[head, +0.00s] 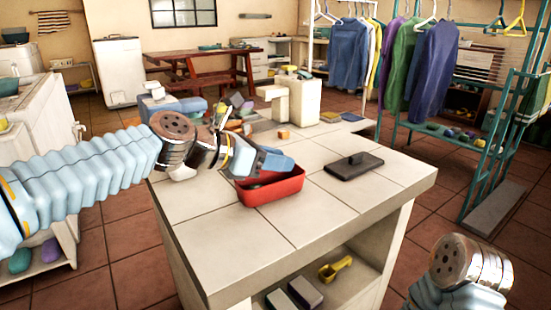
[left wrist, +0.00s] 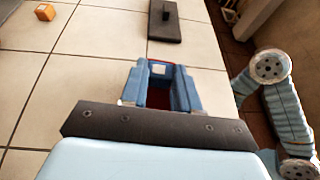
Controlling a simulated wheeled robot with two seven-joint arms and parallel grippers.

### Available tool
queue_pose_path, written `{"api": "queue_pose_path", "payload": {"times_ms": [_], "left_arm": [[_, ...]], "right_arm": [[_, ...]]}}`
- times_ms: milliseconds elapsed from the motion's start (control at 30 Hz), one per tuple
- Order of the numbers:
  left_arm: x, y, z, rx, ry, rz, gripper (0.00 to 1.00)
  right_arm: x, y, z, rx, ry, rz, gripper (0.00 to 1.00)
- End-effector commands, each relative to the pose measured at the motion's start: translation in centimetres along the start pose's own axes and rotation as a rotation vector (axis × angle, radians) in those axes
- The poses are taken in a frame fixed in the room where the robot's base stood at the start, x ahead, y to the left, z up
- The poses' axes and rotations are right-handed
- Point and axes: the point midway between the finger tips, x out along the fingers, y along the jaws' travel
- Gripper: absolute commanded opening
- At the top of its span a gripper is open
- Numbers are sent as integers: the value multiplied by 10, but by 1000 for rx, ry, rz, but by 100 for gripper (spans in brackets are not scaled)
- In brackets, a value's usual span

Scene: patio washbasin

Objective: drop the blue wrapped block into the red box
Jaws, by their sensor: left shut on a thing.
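The red box (head: 277,191) stands on the tiled counter in the head view. My left gripper (head: 270,161) is over it, with its fingers pointing right and down. In the left wrist view my left gripper (left wrist: 158,85) is shut on the blue wrapped block (left wrist: 157,68), which shows a small white patch between the fingertips. A little dark red of the box (left wrist: 156,98) shows through the gap between the fingers. The block is hard to tell from the blue fingers in the head view. My right gripper is out of view.
A dark lidded slab (head: 354,166) with a handle lies on the counter right of the box. An orange cube (head: 284,134) sits farther back, near a white basin block (head: 292,103). Bare tiles (head: 315,215) lie in front. A yellow scoop (head: 335,269) rests on the shelf below.

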Motion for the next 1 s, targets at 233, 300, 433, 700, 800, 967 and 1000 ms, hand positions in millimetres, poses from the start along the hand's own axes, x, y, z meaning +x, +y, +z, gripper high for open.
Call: {"api": "queue_pose_path", "payload": {"times_ms": [233,300,433,700,800,967,1000], "left_arm": [[0,0,0,0,0,0,58],[0,0,0,0,0,0,60],[0,0,0,0,0,0,60],[-19,1,1,1,-2,3,60],[-41,1,1,1,-2,6,60],[-82,1,1,0,-2,6,60],[-92,1,1,1,-2,5,60]], "right_arm": [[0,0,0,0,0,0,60],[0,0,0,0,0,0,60],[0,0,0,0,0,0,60],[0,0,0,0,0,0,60],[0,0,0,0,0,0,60],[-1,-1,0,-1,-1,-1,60],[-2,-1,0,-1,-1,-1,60]]}}
